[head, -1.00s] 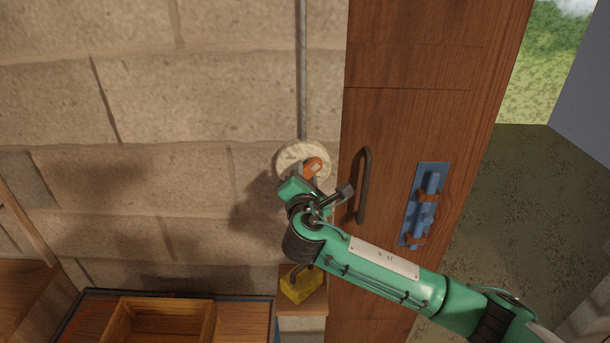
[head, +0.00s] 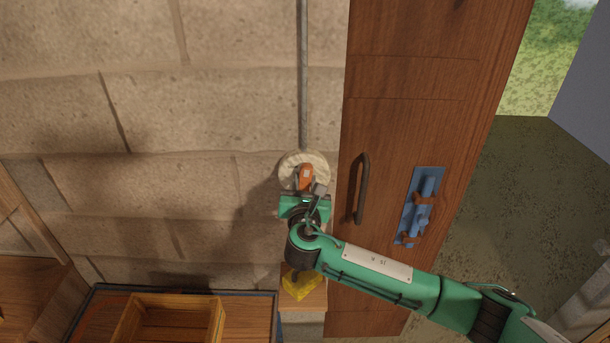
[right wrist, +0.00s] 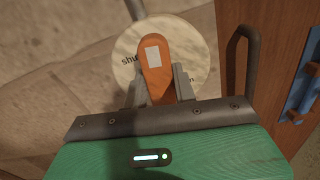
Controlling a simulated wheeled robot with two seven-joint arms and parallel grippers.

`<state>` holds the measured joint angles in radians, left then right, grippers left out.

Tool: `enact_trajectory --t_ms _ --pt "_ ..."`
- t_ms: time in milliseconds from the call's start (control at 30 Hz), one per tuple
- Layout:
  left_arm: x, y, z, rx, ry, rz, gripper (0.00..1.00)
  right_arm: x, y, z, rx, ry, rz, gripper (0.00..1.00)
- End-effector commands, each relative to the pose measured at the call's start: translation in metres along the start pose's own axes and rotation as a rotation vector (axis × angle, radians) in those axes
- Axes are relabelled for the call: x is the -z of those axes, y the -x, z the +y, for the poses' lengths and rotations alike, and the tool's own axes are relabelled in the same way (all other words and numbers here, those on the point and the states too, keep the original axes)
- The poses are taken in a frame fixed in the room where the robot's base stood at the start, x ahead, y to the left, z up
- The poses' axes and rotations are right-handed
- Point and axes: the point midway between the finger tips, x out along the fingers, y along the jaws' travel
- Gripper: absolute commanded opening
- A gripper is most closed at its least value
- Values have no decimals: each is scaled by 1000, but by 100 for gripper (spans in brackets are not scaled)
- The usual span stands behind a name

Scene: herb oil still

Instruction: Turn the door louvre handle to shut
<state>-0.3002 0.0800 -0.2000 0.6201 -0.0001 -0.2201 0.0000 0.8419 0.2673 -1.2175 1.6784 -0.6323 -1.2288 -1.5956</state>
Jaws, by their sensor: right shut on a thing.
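The louvre handle is an orange lever (head: 306,174) with a pale patch on its face, mounted on a round cream dial (head: 291,166) on the stone wall. In the right wrist view the lever (right wrist: 152,62) stands nearly upright in the picture. The dial (right wrist: 196,45) there shows part of the word "shut" at left and a letter "n" at lower right; the rest is covered. My right gripper (head: 309,190) is shut on the lever, and its grey fingers (right wrist: 159,86) sit on either side of it. My left gripper is not in view.
A wooden door (head: 410,110) with a dark pull handle (head: 361,190) and a blue bolt (head: 421,205) is close on the right. A grey pipe (head: 303,80) runs up from the dial. Below are a yellow object (head: 299,284) and a wooden tray (head: 122,330).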

Motion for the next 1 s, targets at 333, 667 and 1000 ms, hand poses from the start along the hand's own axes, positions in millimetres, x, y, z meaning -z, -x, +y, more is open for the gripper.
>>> enact_trajectory --t_ms 333,667,1000 --pt "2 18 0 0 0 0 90 0 0 1 0 141 1 4" --pt "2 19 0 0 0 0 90 1 0 1 -1 166 0 5" --pt "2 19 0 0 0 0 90 1 0 1 0 164 0 49"
